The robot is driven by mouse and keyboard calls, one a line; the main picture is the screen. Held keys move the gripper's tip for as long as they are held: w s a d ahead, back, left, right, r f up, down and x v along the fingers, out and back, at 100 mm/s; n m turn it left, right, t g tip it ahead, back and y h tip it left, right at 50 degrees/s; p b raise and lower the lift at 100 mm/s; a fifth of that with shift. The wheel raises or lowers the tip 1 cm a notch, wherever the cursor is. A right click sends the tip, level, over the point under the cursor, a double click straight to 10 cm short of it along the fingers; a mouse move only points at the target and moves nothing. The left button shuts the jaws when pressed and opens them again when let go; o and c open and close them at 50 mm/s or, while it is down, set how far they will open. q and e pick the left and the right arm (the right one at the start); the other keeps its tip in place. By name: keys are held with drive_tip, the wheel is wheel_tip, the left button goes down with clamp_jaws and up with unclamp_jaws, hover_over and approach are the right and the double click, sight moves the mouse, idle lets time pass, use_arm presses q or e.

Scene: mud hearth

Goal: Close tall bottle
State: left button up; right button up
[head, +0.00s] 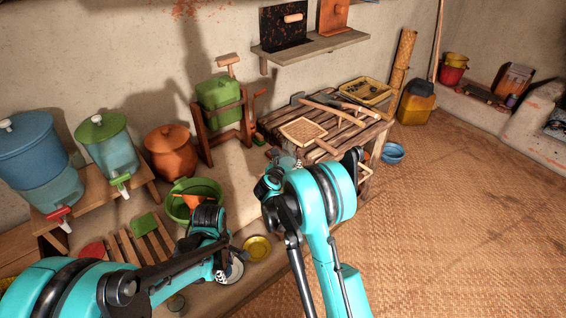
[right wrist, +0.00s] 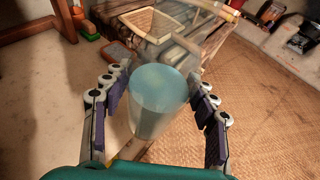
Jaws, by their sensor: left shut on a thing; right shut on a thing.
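A clear tall bottle (right wrist: 155,100) with a pale blue lower part shows in the right wrist view. It stands between the fingers of my right gripper (right wrist: 158,112), which is shut on it. Its far end is see-through and hard to make out, so I cannot tell whether a cap is on. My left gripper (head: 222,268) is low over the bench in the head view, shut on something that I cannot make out. A pale round thing shows right beside its fingers.
A yellow dish (head: 257,248) lies right of my left gripper. A slatted table (head: 338,150) with tools and a yellow tray (head: 363,91) is beyond my right arm. The woven floor at right is clear.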

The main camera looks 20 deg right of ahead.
use_arm(q)
drive_tip(key=shift+r, duration=0.1)
use_arm(e)
drive_tip(key=shift+s+d+r, duration=0.3)
drive_tip(key=shift+s+r, duration=0.05)
idle(0.4)
